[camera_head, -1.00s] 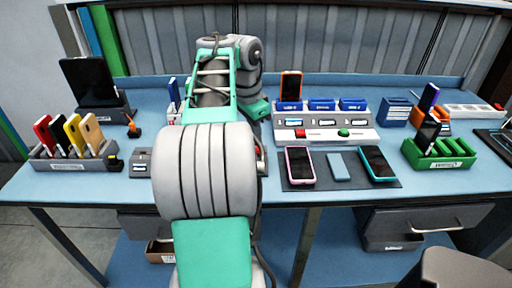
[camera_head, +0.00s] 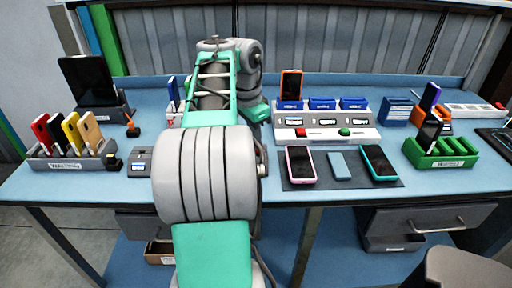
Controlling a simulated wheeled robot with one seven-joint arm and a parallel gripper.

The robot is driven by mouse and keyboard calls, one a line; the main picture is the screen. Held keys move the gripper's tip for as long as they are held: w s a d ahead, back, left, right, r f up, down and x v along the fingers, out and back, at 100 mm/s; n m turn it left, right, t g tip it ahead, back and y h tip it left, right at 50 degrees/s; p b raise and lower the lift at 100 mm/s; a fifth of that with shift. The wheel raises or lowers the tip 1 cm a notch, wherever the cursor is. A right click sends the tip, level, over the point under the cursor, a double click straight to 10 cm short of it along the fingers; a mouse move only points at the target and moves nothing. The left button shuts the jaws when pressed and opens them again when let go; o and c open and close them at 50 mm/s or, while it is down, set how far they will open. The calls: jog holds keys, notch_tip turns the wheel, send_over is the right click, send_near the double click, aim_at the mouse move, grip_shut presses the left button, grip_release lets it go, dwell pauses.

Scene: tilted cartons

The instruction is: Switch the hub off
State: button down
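The hub (camera_head: 325,136) is a white-grey unit at the back middle of the blue table. It has blue slots along its top, small label windows, a red button (camera_head: 300,132) and a green button (camera_head: 345,132) on its front. An orange phone (camera_head: 291,84) stands upright in its left slot; the other slots look empty. My arm rises through the middle of the view, left of the hub. My gripper is hidden behind my own arm links, so its fingers do not show.
A dark mat (camera_head: 348,181) in front of the hub holds a pink phone (camera_head: 300,166), a light-blue slab (camera_head: 340,166) and a teal phone (camera_head: 378,162). A grey rack (camera_head: 70,163) of phones stands left, a green rack (camera_head: 440,155) right. A dark tablet (camera_head: 87,80) stands back left.

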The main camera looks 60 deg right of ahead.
jog(key=shift+f+b, duration=0.35)
jog(key=shift+f, duration=0.1)
jog(key=shift+r, duration=0.1)
notch_tip(320, 180, up, 7)
jog(key=p, duration=0.7)
